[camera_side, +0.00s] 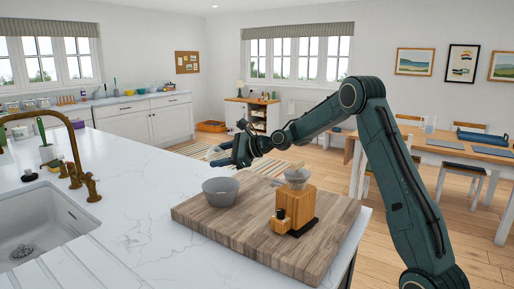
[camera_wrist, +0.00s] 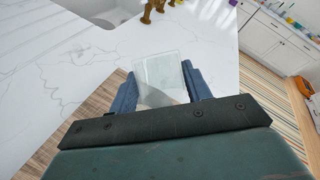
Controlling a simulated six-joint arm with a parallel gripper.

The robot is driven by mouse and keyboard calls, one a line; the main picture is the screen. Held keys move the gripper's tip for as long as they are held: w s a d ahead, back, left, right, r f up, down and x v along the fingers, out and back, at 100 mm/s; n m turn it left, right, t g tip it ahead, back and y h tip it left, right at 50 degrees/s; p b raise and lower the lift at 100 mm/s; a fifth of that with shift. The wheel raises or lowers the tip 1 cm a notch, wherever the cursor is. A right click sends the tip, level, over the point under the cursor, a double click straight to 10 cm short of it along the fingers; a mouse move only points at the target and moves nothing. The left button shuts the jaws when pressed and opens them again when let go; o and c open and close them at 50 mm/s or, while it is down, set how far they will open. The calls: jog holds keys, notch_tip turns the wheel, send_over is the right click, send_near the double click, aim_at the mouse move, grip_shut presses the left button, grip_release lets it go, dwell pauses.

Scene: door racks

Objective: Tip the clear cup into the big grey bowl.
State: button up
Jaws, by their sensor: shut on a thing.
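The clear cup (camera_wrist: 158,70) is held between the two blue fingers of my gripper (camera_wrist: 163,88) in the wrist view. In the side view the cup (camera_side: 215,153) is small and pale at the end of my gripper (camera_side: 222,155), held in the air above the big grey bowl (camera_side: 220,191). Its exact tilt and contents are hard to tell. The bowl stands upright on the wooden board, below the gripper and apart from it. In the wrist view a grey curved shape shows behind the cup's lower part, probably the bowl.
A wooden stand (camera_side: 293,204) with a clear cone-shaped piece on top is on the board (camera_side: 190,213), right of the bowl. A sink (camera_side: 40,228) with a brass tap (camera_side: 72,165) lies at left. The white counter between sink and board is clear.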

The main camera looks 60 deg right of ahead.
aim_at(213, 148)
jog(key=shift+w, duration=0.1)
dwell(0.3)
jog(key=n+g, duration=0.2)
jog(key=shift+w+a+n, duration=0.15)
jog(key=shift+w+n, duration=0.15)
jog(key=shift+w, duration=0.1)
jog(key=shift+w+r+n+g+h, duration=0.1)
jog(key=shift+r+n+g+h, duration=0.15)
jog(key=shift+n+g, duration=0.3)
jog(key=shift+w+r+n+g+h, duration=0.1)
jog(key=shift+n+g+h, duration=0.2)
jog(key=shift+n, duration=0.35)
jog(key=n, duration=0.1)
jog(key=r+n+g+h, duration=0.1)
jog(key=shift+d+r+n, duration=0.15)
jog(key=shift+d+n, duration=0.15)
jog(key=shift+s+d+r+n+g+h, duration=0.2)
jog(key=shift+r+n+g+h, duration=0.25)
jog(key=shift+n+h, duration=0.2)
jog(key=shift+a+r+n, duration=0.1)
jog(key=shift+a+n, duration=0.05)
jog(key=shift+n, duration=0.1)
